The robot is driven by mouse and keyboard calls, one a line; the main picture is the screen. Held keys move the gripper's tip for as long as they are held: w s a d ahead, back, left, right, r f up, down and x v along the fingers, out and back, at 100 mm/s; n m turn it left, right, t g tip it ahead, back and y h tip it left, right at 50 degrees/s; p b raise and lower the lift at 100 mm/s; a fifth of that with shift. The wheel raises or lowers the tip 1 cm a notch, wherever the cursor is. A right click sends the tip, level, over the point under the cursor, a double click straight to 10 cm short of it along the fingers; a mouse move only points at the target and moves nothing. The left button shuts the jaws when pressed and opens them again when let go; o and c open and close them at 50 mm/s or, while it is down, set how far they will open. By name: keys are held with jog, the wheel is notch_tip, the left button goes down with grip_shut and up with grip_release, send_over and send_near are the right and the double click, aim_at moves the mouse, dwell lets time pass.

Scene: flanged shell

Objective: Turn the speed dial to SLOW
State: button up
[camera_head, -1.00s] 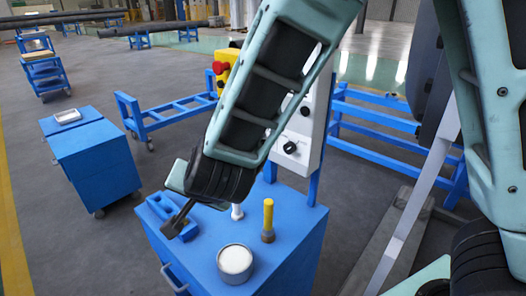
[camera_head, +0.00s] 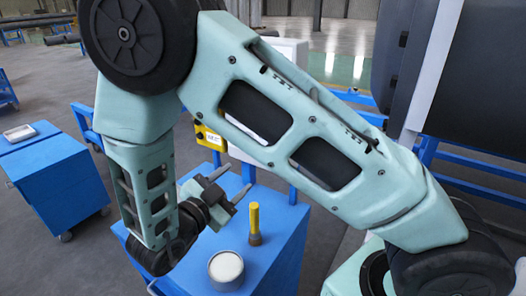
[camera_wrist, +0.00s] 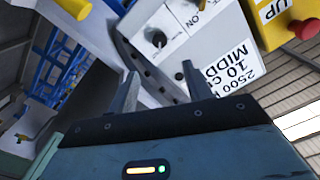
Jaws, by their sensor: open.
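The white control panel (camera_wrist: 205,55) fills the upper middle of the wrist view, upside down. A small dark knob (camera_wrist: 160,39) sits on it, with a label ending in "ON" near it. A printed label (camera_wrist: 232,68) reads "2500", "10" and "MIDD", partly cut off. I cannot tell whether this knob is the speed dial, and no SLOW mark is legible. My gripper (camera_wrist: 160,70) is open and empty, its fingers pointing toward the panel below the knob in the picture, with no clear contact. In the head view my gripper (camera_head: 234,181) is above the blue cabinet; my arm hides most of the panel (camera_head: 290,50).
A yellow box (camera_wrist: 275,20) with a red button (camera_wrist: 304,29) and an "UP" label is beside the panel. On the blue cabinet (camera_head: 285,235) stand a yellow-handled tool (camera_head: 254,220) and a round tin (camera_head: 226,268). Another blue cabinet (camera_head: 62,185) stands at left.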

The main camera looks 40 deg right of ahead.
jog(key=p+x, duration=0.4)
jog(key=x, duration=0.9)
jog(key=shift+d, duration=0.35)
jog(key=shift+f, duration=0.1)
jog(key=c, duration=1)
